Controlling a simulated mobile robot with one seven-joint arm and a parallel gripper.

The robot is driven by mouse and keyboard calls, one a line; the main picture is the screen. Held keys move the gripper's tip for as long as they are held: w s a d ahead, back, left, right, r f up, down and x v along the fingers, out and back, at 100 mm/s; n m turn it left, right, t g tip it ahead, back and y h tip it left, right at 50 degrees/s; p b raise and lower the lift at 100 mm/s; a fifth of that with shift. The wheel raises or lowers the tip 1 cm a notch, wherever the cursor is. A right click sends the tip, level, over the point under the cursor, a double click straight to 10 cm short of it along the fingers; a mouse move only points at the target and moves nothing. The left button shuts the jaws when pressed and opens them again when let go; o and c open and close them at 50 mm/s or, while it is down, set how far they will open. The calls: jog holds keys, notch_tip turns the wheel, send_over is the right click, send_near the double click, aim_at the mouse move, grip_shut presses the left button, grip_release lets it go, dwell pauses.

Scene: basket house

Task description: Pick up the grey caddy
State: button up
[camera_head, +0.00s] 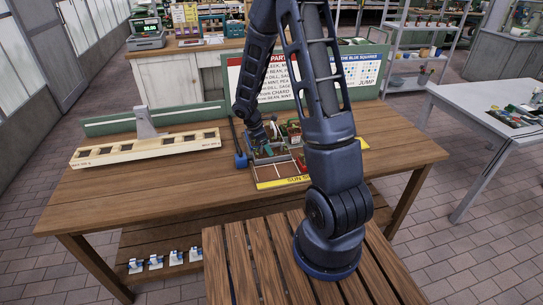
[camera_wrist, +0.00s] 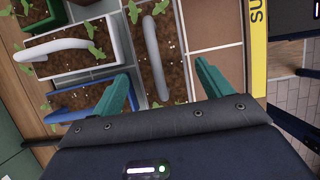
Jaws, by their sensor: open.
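In the wrist view, the grey caddy (camera_wrist: 152,62) is a narrow soil-filled box with green seedlings and a long, rounded grey handle. My gripper (camera_wrist: 163,72) is open, its two green fingers apart on either side of the caddy's lower part. The handle runs between the fingers, and I cannot tell whether they touch anything. The gripper body hides the near end of the caddy. In the head view my arm reaches down to the caddies on the tray, and the arm hides much of them.
A white caddy (camera_wrist: 60,46) and a blue-handled caddy (camera_wrist: 80,101) lie close on the left. The divided tray (camera_wrist: 214,22) has empty compartments on the right and a yellow edge strip (camera_head: 285,182). A wooden block with square holes (camera_head: 145,149) stands left on the table (camera_head: 150,195).

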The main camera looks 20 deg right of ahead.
jog(key=shift+x, duration=2.6)
jog(key=shift+a, duration=0.1)
jog(key=shift+c, duration=0.5)
jog(key=c, duration=0.9)
jog(key=shift+r, duration=0.15)
